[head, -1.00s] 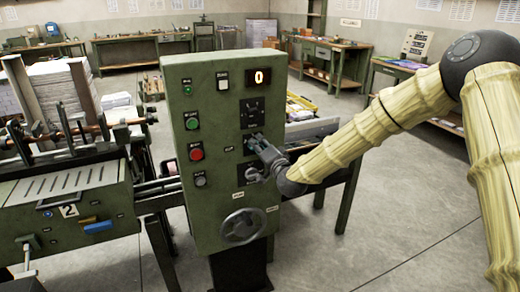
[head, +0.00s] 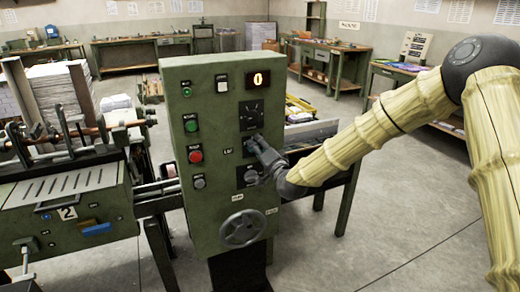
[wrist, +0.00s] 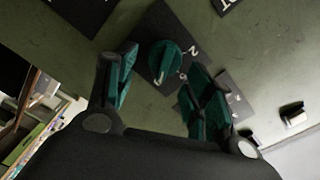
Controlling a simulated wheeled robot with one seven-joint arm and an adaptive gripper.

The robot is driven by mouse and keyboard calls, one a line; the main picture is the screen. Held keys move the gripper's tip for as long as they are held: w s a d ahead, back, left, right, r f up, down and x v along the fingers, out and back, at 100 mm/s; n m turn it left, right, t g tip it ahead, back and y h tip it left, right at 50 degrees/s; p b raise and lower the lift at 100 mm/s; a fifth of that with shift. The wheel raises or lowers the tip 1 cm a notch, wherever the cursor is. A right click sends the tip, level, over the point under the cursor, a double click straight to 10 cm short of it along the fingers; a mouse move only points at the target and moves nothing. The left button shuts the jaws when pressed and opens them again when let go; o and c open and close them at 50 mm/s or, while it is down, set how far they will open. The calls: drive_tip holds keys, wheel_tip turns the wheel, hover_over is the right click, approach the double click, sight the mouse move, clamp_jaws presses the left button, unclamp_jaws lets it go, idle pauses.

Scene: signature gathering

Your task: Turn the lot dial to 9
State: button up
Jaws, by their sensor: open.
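The lot dial is a teal knob (wrist: 165,61) on a dark square plate with pale numerals in the wrist view. A pale mark shows on the knob; the numeral it points to is hard to read. In the head view, the middle dial plate (head: 247,145) is beside a small label that seems to read LOT, partly covered by my gripper. My gripper (head: 256,157) is at the front of the cabinet. In the wrist view its two teal-padded fingers (wrist: 163,63) are apart, with the knob seen between them; contact cannot be told.
The green cabinet (head: 212,215) has another dial above (head: 251,115) and one below (head: 249,176), buttons on the left, a lit display (head: 268,78) reading 0, and a handwheel (head: 242,229) beneath. Open floor lies at right.

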drive_tip(key=v, duration=1.2)
drive_tip(key=shift+f, duration=0.1)
drive_tip(key=s+d+f+n+g+h, duration=0.1)
drive_tip(key=s+f+g, duration=0.2)
drive_tip(key=s+f, duration=0.5)
drive_tip(key=s+d+f+n+g+h, duration=0.15)
drive_tip(key=s+f, duration=0.25)
drive_tip(key=f, duration=0.8)
drive_tip(key=s+d+f+n+g, duration=0.1)
drive_tip(key=s+f+g, duration=0.4)
drive_tip(key=f, duration=0.5)
drive_tip(key=s+d+f+n+g+h, duration=0.1)
drive_tip(key=s+d+f, duration=0.3)
drive_tip(key=s, duration=0.6)
drive_tip(key=s+d+f+n+g+h, duration=0.1)
drive_tip(key=s+d+f+g+h, duration=0.1)
drive_tip(key=s+f, duration=0.4)
drive_tip(key=s+d+f+n+g+h, duration=0.1)
drive_tip(key=s+d+f+g, duration=0.3)
drive_tip(key=s, duration=1.2)
drive_tip(key=d+f+n, duration=0.1)
drive_tip(key=d, duration=0.2)
drive_tip(key=shift+o, duration=0.6)
drive_tip(key=shift+r, duration=0.1)
